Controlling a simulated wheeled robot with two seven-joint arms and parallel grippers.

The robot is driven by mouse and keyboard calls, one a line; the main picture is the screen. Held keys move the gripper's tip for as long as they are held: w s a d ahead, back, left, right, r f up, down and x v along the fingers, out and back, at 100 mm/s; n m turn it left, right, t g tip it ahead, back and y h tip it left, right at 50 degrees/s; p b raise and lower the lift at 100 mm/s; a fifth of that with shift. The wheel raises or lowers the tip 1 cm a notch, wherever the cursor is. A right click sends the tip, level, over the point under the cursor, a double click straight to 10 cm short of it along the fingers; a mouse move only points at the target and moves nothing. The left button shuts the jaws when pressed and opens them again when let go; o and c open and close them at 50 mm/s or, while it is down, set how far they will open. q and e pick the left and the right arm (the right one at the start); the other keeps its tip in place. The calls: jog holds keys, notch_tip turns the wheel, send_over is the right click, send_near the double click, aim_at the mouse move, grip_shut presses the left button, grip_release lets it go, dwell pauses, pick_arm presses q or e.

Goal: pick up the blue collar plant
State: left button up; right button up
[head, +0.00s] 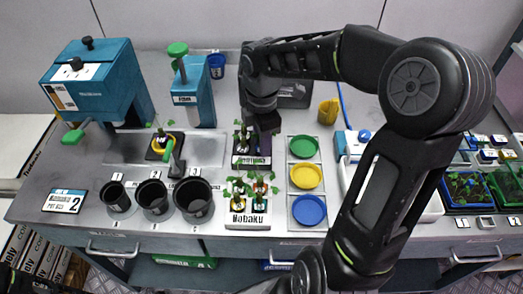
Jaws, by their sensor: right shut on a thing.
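My right gripper (264,130) reaches down from above onto the back plant rack (240,162), a small holder with a dark label. It is shut on a plant at the right side of that rack, and the fingers hide most of it. A blue collar cannot be made out there. Another small green plant (241,136) stands in the same rack, just left of the fingers. A white rack labelled Nobaku (247,219) stands in front, holding several small plants with coloured collars.
Three black pots (194,197) stand at the front left. Green (304,147), yellow (306,177) and blue (309,210) discs lie in a column right of the racks. Blue machines (100,85) stand behind left. Planted trays (466,187) are at the right.

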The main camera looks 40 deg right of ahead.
grip_shut()
notch_tip(320, 180, up, 10)
jog(key=shift+r, duration=0.1)
dwell(0.4)
dwell(0.5)
jog(key=w+d+r+p, duration=0.1)
jog(key=p, duration=0.3)
jog(key=w+d+r+p, duration=0.1)
jog(key=w+p, duration=0.1)
jog(key=p, duration=0.2)
jog(key=shift+w+d+r, duration=0.2)
jog(key=shift+d+r, duration=0.15)
jog(key=shift+r, duration=0.05)
